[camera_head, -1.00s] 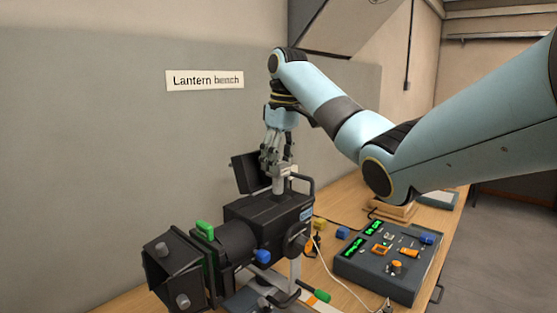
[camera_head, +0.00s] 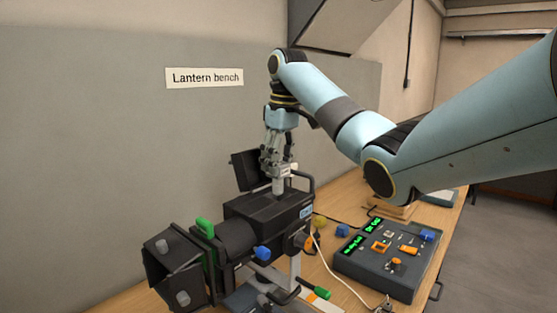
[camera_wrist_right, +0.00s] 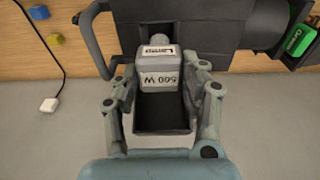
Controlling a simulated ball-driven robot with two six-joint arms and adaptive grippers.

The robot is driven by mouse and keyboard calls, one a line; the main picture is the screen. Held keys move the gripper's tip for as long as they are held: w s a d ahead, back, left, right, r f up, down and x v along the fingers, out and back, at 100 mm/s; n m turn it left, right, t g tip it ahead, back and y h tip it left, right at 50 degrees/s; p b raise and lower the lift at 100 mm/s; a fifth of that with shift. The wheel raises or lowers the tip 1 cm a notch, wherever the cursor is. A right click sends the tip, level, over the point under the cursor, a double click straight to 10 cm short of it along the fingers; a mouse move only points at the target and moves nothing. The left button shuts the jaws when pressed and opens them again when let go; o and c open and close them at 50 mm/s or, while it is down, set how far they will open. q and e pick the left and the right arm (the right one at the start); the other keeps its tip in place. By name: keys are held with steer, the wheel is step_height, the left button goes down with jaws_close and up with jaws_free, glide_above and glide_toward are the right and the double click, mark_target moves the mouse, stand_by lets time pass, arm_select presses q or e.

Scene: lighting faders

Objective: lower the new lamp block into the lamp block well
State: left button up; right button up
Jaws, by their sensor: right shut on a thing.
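The new lamp block (camera_head: 279,185) is a pale grey piece, held upright at the top of the black lantern housing (camera_head: 262,212). In the right wrist view the lamp block (camera_wrist_right: 157,78) shows a "Lamp" label and "500 W" lettering. My right gripper (camera_head: 278,168) is shut on it from above; its fingers also show on both sides of the block in the wrist view (camera_wrist_right: 158,92). The lamp block well is hidden under the block and gripper, so I cannot tell how deep the block sits. My left gripper is not in view.
The lantern's black lid (camera_head: 247,170) stands open behind the gripper. A black handle (camera_head: 307,184) rises beside the block. A control desk (camera_head: 384,262) with faders and green displays sits to the right. Small yellow (camera_head: 319,221) and blue (camera_head: 342,230) blocks lie on the bench.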

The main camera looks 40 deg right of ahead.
mark_target(279, 179)
steer(key=shift+f, duration=0.1)
steer(key=shift+f, duration=0.8)
steer(key=shift+f, duration=0.15)
steer(key=shift+f, duration=0.9)
steer(key=shift+f, duration=0.35)
stand_by(0.4)
steer(key=o, duration=1.7)
steer(key=shift+s, duration=0.1)
